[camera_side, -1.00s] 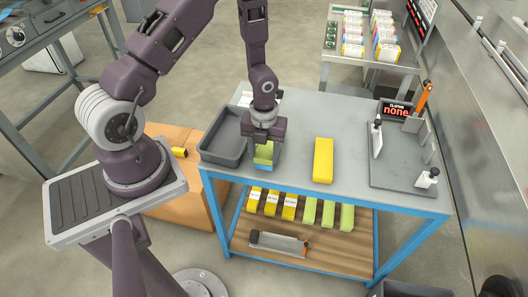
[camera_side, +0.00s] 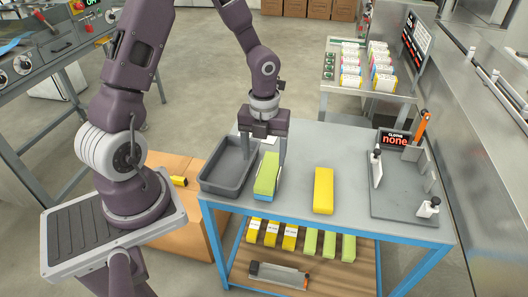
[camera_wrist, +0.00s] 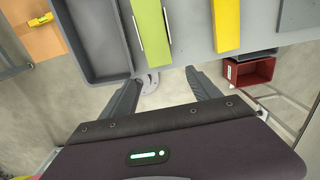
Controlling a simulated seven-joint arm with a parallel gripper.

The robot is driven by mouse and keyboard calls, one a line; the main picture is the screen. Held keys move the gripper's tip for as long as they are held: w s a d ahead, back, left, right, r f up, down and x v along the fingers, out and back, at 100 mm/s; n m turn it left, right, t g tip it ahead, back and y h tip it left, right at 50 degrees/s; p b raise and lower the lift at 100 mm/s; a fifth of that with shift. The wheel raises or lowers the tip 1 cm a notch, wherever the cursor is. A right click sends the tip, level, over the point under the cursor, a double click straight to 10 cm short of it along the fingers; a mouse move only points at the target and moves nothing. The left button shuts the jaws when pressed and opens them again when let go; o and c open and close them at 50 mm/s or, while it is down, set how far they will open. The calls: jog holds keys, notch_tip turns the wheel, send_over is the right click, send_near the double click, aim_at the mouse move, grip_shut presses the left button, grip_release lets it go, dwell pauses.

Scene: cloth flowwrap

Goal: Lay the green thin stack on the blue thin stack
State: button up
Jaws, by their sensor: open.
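The green thin stack (camera_side: 267,175) lies on top of the blue thin stack (camera_side: 260,194) near the front edge of the grey table. Only a low strip of blue shows at its near end; the rest is hidden under the green. The two look lined up, though the far end is partly hidden. My gripper (camera_side: 265,158) is open above the far part of the green stack, with its fingers apart on either side and nothing held. In the wrist view the green stack (camera_wrist: 151,28) shows from above; no blue shows there.
A grey tray (camera_side: 204,178) stands close on the left. A yellow stack (camera_side: 323,190) lies to the right, with bare table between. A grey board with upright holders (camera_side: 400,200) is at the right end. More packs sit on the shelf below.

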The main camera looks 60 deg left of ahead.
jog(key=s+d+r+n+t+y, duration=0.1)
jog(key=s+d+r+n, duration=0.15)
jog(key=r+n, duration=0.5)
jog(key=s+d+r+n+t+y, duration=0.15)
jog(key=s+r+n, duration=0.25)
jog(key=r+n, duration=0.4)
jog(key=s+d+r+n+t+h, duration=0.2)
jog(key=s+d+r+n+t, duration=0.1)
jog(key=s+r+n, duration=0.4)
jog(key=s+d+n, duration=0.1)
jog(key=s+n, duration=0.1)
jog(key=n, duration=0.2)
jog(key=shift+s, duration=0.25)
